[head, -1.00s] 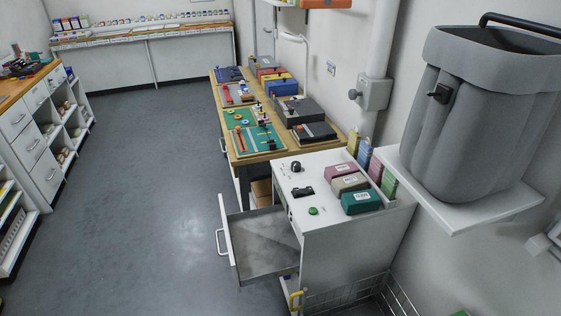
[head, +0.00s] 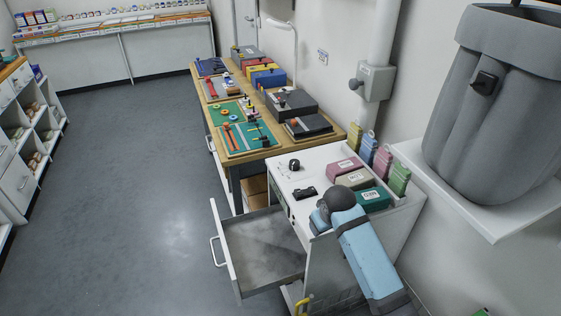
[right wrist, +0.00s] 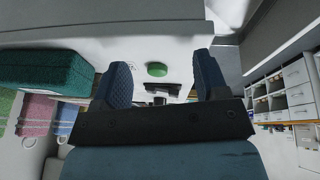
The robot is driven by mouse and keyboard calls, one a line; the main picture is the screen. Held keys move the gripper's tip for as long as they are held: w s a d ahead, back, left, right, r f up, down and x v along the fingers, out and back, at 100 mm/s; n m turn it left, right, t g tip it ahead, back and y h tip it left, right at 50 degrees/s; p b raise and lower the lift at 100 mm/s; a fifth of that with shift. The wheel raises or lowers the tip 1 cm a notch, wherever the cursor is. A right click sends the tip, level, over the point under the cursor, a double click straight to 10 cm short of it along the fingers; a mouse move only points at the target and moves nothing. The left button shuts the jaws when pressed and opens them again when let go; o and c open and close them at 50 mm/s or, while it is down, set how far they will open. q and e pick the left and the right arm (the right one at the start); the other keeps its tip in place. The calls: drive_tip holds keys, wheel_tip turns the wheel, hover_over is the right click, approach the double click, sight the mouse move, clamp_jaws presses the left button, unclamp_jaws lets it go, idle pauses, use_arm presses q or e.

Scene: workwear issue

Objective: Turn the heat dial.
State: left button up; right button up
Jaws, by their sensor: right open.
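A black round dial (head: 294,164) stands on the white cabinet top (head: 318,158) in the head view; I cannot read a label on it. A black switch (head: 305,192) sits nearer on the same top. My right arm reaches over the cabinet's near edge, its hand low over the near corner. In the right wrist view my right gripper (right wrist: 164,82) is open and empty, with two dark blue fingers apart. A green button (right wrist: 157,69) and the black switch (right wrist: 161,88) show between the fingers. The dial is not clearly visible there. My left gripper is out of view.
Pink, beige and green boxes (head: 370,199) stand on the cabinet's right side; the green box (right wrist: 58,74) is close to the right gripper. An open, empty drawer (head: 262,250) juts out left. A grey bin (head: 490,110) stands on a wall shelf. The floor to the left is clear.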

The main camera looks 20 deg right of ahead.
drive_tip(key=shift+m, duration=0.4)
drive_tip(key=w+d+r, duration=0.1)
drive_tip(key=w, duration=0.3)
drive_tip(key=w+d+r, duration=0.1)
drive_tip(key=w+r, duration=0.1)
drive_tip(key=w, duration=0.2)
drive_tip(key=w+d+r, duration=0.1)
drive_tip(key=w, duration=0.3)
drive_tip(key=shift+w+d+r, duration=0.15)
drive_tip(key=shift+d, duration=0.1)
drive_tip(key=y, duration=0.1)
approach(295, 161)
drive_tip(key=x, duration=0.9)
drive_tip(key=shift+a+f, duration=0.1)
drive_tip(key=shift+f, duration=0.1)
drive_tip(key=c, duration=0.9)
